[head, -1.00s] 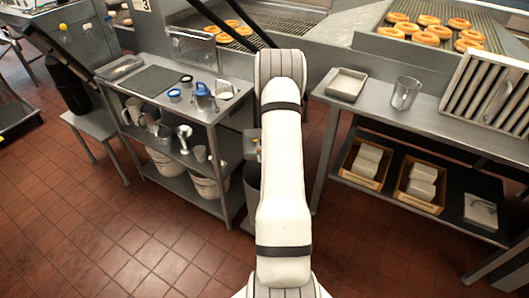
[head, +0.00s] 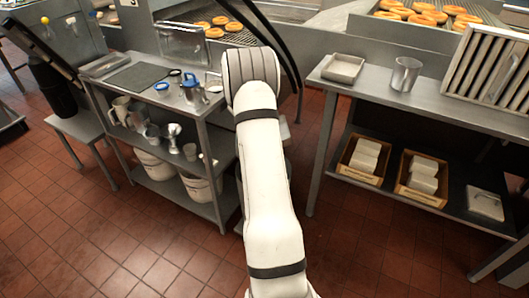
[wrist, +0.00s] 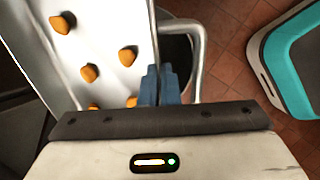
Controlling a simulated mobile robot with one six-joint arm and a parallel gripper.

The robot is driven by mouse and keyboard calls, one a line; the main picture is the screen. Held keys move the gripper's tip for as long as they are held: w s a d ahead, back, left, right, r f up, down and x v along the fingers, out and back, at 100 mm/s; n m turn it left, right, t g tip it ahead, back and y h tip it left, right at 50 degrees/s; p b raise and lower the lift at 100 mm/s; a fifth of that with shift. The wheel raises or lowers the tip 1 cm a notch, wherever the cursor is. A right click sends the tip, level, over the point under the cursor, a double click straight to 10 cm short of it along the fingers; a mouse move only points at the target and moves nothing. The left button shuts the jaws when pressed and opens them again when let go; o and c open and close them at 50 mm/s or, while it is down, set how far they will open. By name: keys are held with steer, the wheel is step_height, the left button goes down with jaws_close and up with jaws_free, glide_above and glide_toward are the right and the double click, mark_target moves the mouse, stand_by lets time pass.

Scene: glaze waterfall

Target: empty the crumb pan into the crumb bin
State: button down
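The crumb pan (wrist: 100,45) is a pale metal tray in the wrist view's upper left, with several orange-brown crumbs on its face. A metal loop handle (wrist: 198,60) stands out from its right side. My gripper (wrist: 154,72) has its blue-grey fingers together at this handle, apparently shut on it; the exact contact is partly hidden. A dark round opening, apparently the crumb bin (wrist: 180,54), shows behind the handle, below the pan. In the head view my arm hides the gripper and pan, and I cannot make out the bin clearly.
A steel cart (head: 215,130) with jugs and cups stands left of my arm. A steel table (head: 437,103) with a small tray (head: 343,68) and a metal cup (head: 405,74) stands at right. The red tiled floor (head: 345,245) is clear in front.

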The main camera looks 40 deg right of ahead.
steer(key=shift+w+a+f+g+h+b, duration=0.15)
steer(key=shift+g+h+b, duration=0.3)
steer(key=shift+b, duration=0.8)
steer(key=shift+a+f+g+h+b, duration=0.1)
steer(key=shift+f+g+h+b, duration=0.15)
steer(key=shift+h+b, duration=0.7)
steer(key=shift+w+a+f+g+h+b, duration=0.1)
steer(key=shift+g+h+b, duration=0.25)
steer(key=shift+b, duration=1.15)
steer(key=f+g+h+b, duration=0.1)
steer(key=g+h+b, duration=0.1)
steer(key=b, duration=0.3)
steer(key=shift+d+f+h+b, duration=0.1)
steer(key=shift+h+b, duration=0.3)
steer(key=shift+h, duration=0.05)
step_height(320, 180, down, 2)
steer(key=g+h+b, duration=0.2)
steer(key=h, duration=0.3)
steer(key=n+g+h+b, duration=0.1)
steer(key=g+h+b, duration=0.1)
steer(key=g+h, duration=0.1)
steer(key=shift+s+d+h+b, duration=0.15)
steer(key=shift+h+b, duration=0.2)
steer(key=shift+h, duration=0.55)
